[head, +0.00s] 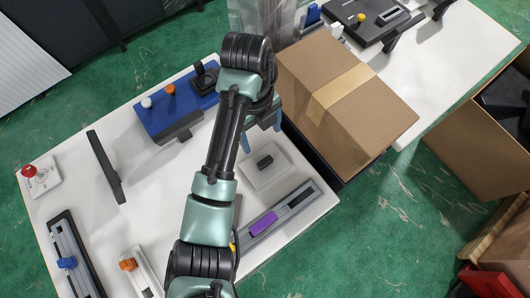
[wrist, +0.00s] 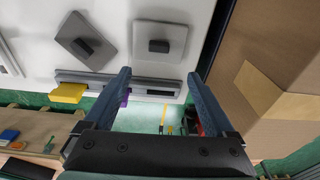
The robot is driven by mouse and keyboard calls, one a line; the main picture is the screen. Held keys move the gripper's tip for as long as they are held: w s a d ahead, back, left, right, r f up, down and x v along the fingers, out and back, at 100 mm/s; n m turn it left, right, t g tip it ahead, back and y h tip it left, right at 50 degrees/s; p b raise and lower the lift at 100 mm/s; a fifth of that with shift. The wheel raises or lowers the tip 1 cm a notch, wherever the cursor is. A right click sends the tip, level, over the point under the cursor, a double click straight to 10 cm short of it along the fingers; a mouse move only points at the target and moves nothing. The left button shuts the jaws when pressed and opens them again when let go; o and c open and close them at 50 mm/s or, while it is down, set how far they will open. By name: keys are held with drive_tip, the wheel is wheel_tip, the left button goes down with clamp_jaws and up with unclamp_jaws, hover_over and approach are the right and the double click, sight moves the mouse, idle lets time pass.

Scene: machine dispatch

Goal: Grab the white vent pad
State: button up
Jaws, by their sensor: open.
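A pale square pad with a dark block handle, which looks like the white vent pad (head: 281,168), lies flat on the white table, right of my arm. It also shows in the wrist view (wrist: 144,54), just beyond my fingertips at top centre. A greyer, rotated pad with a similar dark handle (wrist: 104,47) lies to its left; my arm mostly hides it in the head view. My gripper (wrist: 159,75) is open and empty, its two blue-grey fingers apart and not touching the pad. In the head view my gripper (head: 264,123) is partly hidden by my wrist.
A grey rail with a purple slider (head: 264,222) lies along the near table edge. A large cardboard box (head: 365,115) stands close at the right, also in the wrist view (wrist: 285,75). A blue control box with knobs (head: 160,122) is at the left.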

drive_tip(key=b, duration=0.6)
hover_over(265, 161)
drive_tip(key=f, duration=0.7)
drive_tip(key=shift+a+f, duration=0.25)
drive_tip(key=f+b, duration=0.1)
drive_tip(key=f, duration=0.1)
drive_tip(key=f+b, duration=0.2)
drive_tip(key=shift+w+d+f, duration=0.15)
drive_tip(key=shift+w+f, duration=0.05)
drive_tip(key=shift+s+f, duration=0.15)
drive_tip(key=shift+f, duration=0.55)
clamp_jaws()
